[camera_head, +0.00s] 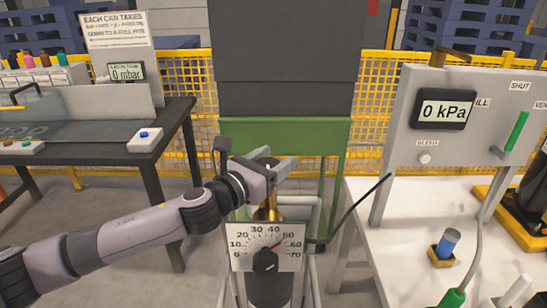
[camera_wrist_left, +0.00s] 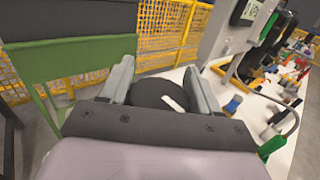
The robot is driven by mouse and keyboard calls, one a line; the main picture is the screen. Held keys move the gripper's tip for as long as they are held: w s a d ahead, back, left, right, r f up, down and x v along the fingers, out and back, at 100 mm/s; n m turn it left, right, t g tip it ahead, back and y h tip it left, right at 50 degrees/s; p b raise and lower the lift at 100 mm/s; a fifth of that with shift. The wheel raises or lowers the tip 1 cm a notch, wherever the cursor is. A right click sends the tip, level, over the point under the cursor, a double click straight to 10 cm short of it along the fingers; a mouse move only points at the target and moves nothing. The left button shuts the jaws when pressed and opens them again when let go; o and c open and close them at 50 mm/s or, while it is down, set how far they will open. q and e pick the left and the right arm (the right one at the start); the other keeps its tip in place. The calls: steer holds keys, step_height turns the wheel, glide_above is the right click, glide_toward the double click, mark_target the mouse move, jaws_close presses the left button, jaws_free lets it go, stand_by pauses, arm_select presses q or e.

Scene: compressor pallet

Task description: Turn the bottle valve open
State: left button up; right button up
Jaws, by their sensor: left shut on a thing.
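The bottle valve shows in the left wrist view as a round black handwheel (camera_wrist_left: 160,94) with a white mark. My left gripper (camera_head: 272,168) is over the bottle top in the head view. In the wrist view its two grey fingers (camera_wrist_left: 160,80) sit on either side of the handwheel and are shut on it. In the head view the gripper mostly hides the handwheel, and brass valve parts (camera_head: 266,205) show below it. My right gripper is not in view.
A white table (camera_head: 400,265) at right carries a grey panel (camera_head: 400,150) reading 0 kPa, with a green lever (camera_head: 516,131), and a blue-topped part (camera_head: 449,240). A dark bench (camera_head: 165,130) stands at left. A green frame (camera_head: 315,140) and yellow fence (camera_head: 375,100) are behind.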

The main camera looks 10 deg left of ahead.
mark_target(273, 160)
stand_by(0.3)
arm_select(q)
steer(key=o, duration=1)
steer(key=shift+c, duration=0.2)
step_height(273, 160, up, 20)
steer(key=p, duration=0.3)
